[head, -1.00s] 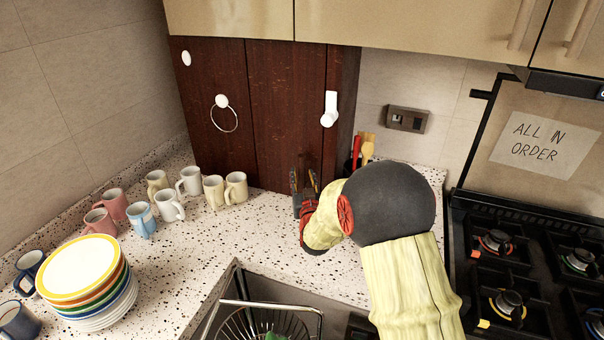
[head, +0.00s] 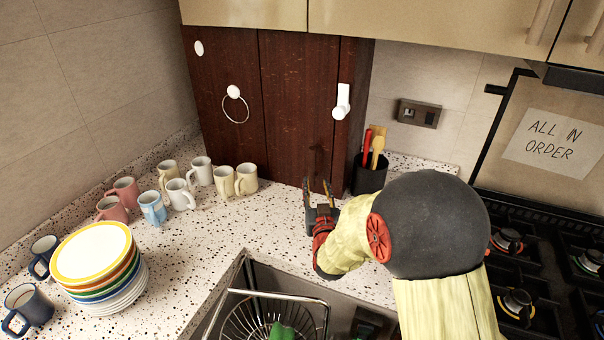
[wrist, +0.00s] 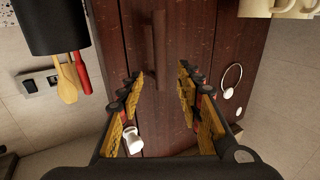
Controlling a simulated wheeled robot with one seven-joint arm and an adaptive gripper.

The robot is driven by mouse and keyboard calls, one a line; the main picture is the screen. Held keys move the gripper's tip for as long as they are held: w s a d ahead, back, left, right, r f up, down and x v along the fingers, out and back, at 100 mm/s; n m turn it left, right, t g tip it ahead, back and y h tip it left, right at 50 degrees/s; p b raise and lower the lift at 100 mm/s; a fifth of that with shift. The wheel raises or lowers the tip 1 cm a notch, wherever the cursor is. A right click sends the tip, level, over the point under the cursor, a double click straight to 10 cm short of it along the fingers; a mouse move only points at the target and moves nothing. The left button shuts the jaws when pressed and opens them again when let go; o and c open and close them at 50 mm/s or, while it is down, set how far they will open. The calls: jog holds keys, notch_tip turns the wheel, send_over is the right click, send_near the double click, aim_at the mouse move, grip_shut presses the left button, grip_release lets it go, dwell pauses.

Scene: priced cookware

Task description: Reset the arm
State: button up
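My gripper (head: 319,190) stands over the counter in front of the dark wooden panel (head: 290,120) in the head view. In the wrist view my gripper (wrist: 158,88) has its two yellow-padded fingers spread apart, with nothing between them. The wooden panel fills the middle of the wrist view behind the fingers, with a dark bar-shaped handle (wrist: 159,50) near the top. My arm reaches in from the lower right of the head view.
A black utensil holder (head: 368,178) stands right of my gripper. Several mugs (head: 180,193) stand to the left. A plate stack (head: 95,265) is at lower left. A sink with a wire rack (head: 262,318) lies in front, and a stove (head: 540,265) at right.

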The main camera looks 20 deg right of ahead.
jog(key=shift+r, duration=0.1)
jog(key=s+a+r+n+g+y, duration=0.2)
jog(key=s+a+r+g+y, duration=0.3)
jog(key=s+a, duration=0.35)
jog(key=s+a+g, duration=0.2)
jog(key=s+g, duration=0.1)
jog(key=s, duration=1)
jog(key=s+a+r+n+g, duration=0.1)
jog(key=s+a+g, duration=0.2)
jog(key=s, duration=1)
jog(key=shift+s+g, duration=0.3)
jog(key=shift+s, duration=0.1)
